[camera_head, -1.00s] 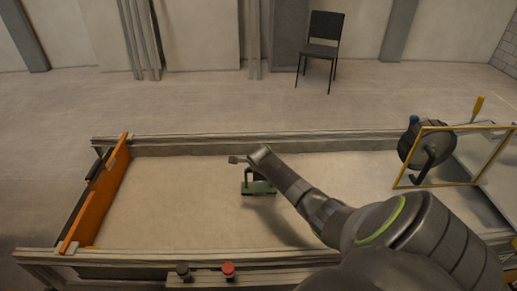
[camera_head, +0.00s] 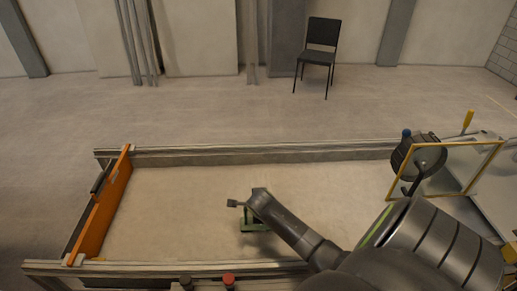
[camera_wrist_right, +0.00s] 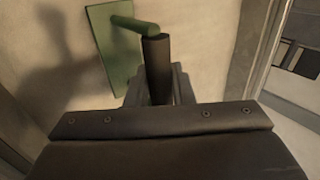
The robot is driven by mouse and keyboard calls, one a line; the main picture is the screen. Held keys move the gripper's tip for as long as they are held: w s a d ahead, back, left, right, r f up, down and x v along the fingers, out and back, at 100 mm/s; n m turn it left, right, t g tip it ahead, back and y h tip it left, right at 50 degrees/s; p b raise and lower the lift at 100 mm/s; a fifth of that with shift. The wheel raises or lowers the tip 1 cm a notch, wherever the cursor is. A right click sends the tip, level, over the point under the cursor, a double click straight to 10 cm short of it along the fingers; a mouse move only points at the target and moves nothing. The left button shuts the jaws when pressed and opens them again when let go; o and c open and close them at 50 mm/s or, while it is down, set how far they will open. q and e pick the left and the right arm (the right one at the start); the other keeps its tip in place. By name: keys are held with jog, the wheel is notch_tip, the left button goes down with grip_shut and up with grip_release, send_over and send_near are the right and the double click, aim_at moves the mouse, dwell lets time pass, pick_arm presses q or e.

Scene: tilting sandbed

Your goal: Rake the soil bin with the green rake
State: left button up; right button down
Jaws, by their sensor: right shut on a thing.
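The green rake shows in the head view (camera_head: 255,226) as a flat green plate low over the soil bin (camera_head: 280,156), nearer the front rim than the back. In the right wrist view, the rake (camera_wrist_right: 115,55) has a flat green plate, a short green rod and a black handle. My right gripper (camera_wrist_right: 158,92) is shut on the black handle; in the head view it is mostly hidden by my wrist. Whether the plate touches the soil cannot be told. The soil looks pale and fairly smooth. My left gripper is out of view.
An orange board (camera_head: 103,208) closes the bin's left end. A yellow-framed clear panel (camera_head: 447,172) and a dark round device (camera_head: 418,155) stand at the right end. A red knob (camera_head: 229,280) sits on the front rim. A black chair (camera_head: 319,57) stands far behind.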

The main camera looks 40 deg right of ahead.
jog(key=shift+s+a+p, duration=0.75)
jog(key=shift+s+a, duration=1.55)
jog(key=shift+s, duration=0.4)
notch_tip(320, 180, up, 12)
jog(key=p, duration=0.1)
jog(key=shift+f, duration=0.2)
